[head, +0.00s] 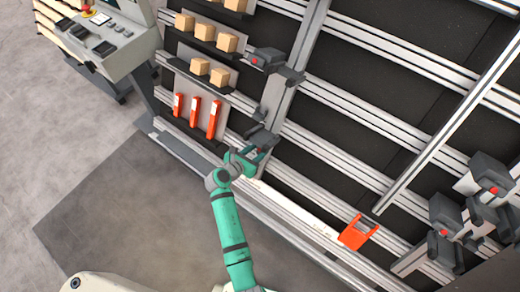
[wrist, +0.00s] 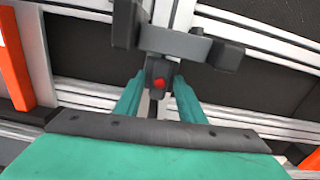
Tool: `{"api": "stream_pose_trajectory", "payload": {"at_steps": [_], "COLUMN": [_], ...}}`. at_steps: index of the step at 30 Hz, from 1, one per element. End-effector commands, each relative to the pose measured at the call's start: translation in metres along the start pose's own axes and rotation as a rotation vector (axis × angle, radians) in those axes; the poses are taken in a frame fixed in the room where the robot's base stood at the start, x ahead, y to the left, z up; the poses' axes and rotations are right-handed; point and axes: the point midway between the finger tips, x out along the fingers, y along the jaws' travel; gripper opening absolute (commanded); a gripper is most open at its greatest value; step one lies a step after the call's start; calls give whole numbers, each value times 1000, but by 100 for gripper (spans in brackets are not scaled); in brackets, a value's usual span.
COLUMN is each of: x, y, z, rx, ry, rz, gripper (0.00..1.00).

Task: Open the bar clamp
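A dark grey bar clamp (head: 262,137) sits on the light rails at the lower end of an upright post, just beyond my gripper. In the wrist view the clamp shows as a wide dark crosspiece (wrist: 178,44) with a smaller block below it bearing a red spot (wrist: 160,83). My gripper (head: 255,154) is at this clamp. In the wrist view its two green fingers (wrist: 159,88) stand apart, one on each side of the block. Whether they touch it cannot be told. The fingertips are small and partly hidden in the head view.
Similar dark clamp units (head: 268,60) sit higher on the post and at the right (head: 444,232). Three orange-red pieces (head: 195,110) hang at the left, below wooden blocks (head: 227,43). An orange bracket (head: 356,235) is on the lower rail. Grey floor (head: 130,215) is clear at left.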

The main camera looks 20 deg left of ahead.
Motion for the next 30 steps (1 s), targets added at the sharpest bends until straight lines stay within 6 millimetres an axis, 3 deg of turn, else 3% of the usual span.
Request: {"api": "stream_pose_trajectory", "payload": {"at_steps": [24,30], "x": [-78,-90], "y": [0,0], "z": [0,0], "rx": [1,2], "ry": [-1,0], "rz": [2,1], "gripper": [36,36]}}
